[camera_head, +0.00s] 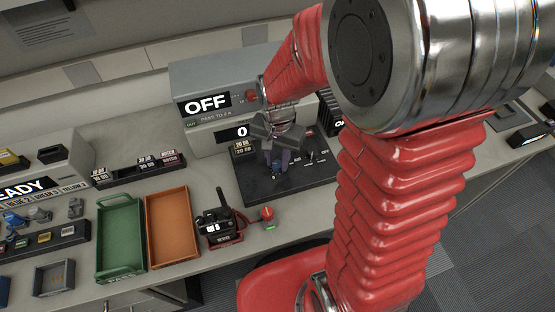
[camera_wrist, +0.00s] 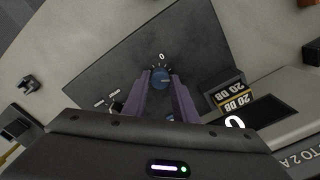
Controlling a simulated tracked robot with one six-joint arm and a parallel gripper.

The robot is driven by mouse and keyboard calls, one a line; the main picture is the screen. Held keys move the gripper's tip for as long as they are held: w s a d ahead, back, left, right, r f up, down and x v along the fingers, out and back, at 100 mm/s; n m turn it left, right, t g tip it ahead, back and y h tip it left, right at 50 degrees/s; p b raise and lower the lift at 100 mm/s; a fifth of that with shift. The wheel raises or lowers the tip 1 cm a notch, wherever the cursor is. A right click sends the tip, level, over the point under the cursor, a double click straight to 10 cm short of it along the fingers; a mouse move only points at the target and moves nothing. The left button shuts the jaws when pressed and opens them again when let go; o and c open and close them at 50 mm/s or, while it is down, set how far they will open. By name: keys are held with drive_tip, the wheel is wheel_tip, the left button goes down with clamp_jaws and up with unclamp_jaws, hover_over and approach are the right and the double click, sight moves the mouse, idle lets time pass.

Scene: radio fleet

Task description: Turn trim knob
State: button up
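Whether the fingertips touch the knob is too small to tell. In the head view my gripper (camera_head: 275,168) is over the dark panel (camera_head: 258,190), and a bit of blue shows under its fingers. A display (camera_head: 237,133) behind reads "0".
A grey unit reading "OFF" (camera_head: 207,104) stands behind the panel. "20 DB" blocks (camera_wrist: 230,96) sit beside it. To the left are a handheld radio (camera_head: 215,225), a red button (camera_head: 267,213), an orange tray (camera_head: 150,230) and a green tray (camera_head: 102,240).

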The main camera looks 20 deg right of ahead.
sight(278, 164)
drive_tip(key=o, duration=0.4)
drive_tip(key=shift+s, duration=0.1)
wheel_tip(278, 164, up, 14)
drive_tip(key=shift+f, duration=0.15)
idle(0.5)
idle(0.5)
